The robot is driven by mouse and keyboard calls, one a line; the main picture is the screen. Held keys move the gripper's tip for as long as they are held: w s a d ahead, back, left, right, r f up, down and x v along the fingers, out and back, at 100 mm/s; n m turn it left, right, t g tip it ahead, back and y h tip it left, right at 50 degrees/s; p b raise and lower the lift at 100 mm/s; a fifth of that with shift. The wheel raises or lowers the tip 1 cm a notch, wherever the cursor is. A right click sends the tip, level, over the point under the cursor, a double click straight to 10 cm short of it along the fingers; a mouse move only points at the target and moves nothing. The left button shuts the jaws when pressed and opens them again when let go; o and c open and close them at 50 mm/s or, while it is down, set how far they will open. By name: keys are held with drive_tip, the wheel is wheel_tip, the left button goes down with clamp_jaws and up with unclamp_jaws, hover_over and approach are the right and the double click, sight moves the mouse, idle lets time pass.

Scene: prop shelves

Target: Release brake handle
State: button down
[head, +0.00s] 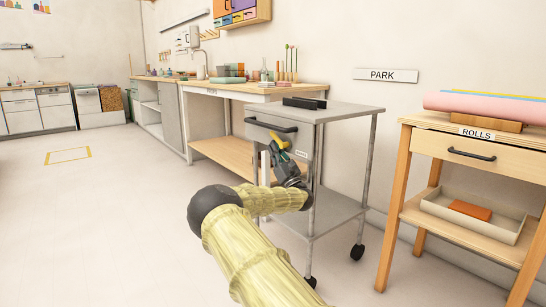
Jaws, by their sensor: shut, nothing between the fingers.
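A grey metal cart (345,112) on black casters stands against the wall under a PARK sign (386,75). Its front has a drawer with a black bar handle (271,124). A small label (301,154), too small to read surely, sits on the cart's side by the front corner post. My gripper (278,140), dark with yellow at its tip, is shut and empty in front of the cart, overlapping the drawer front. A pale upright strip (265,168) shows just left of it. I cannot make out the brake handle for sure; my gripper and arm cover part of that area.
A black rack (304,103) lies on the cart top. A wooden stand marked ROLLS (478,134) is at right, with a tray (466,222) on its lower shelf. A workbench (255,91) runs behind on the left. The floor at left is clear, with a yellow outline (68,155).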

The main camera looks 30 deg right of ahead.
drive_tip(key=shift+r, duration=0.2)
drive_tip(key=shift+s+r+p, duration=0.15)
drive_tip(key=shift+r+p, duration=0.35)
drive_tip(key=shift+p, duration=0.05)
drive_tip(key=s+f+p, duration=0.2)
drive_tip(key=s+f, duration=0.2)
drive_tip(key=f, duration=0.7)
drive_tip(key=shift+d, duration=0.2)
idle(0.5)
drive_tip(key=shift+s+a+f, duration=0.1)
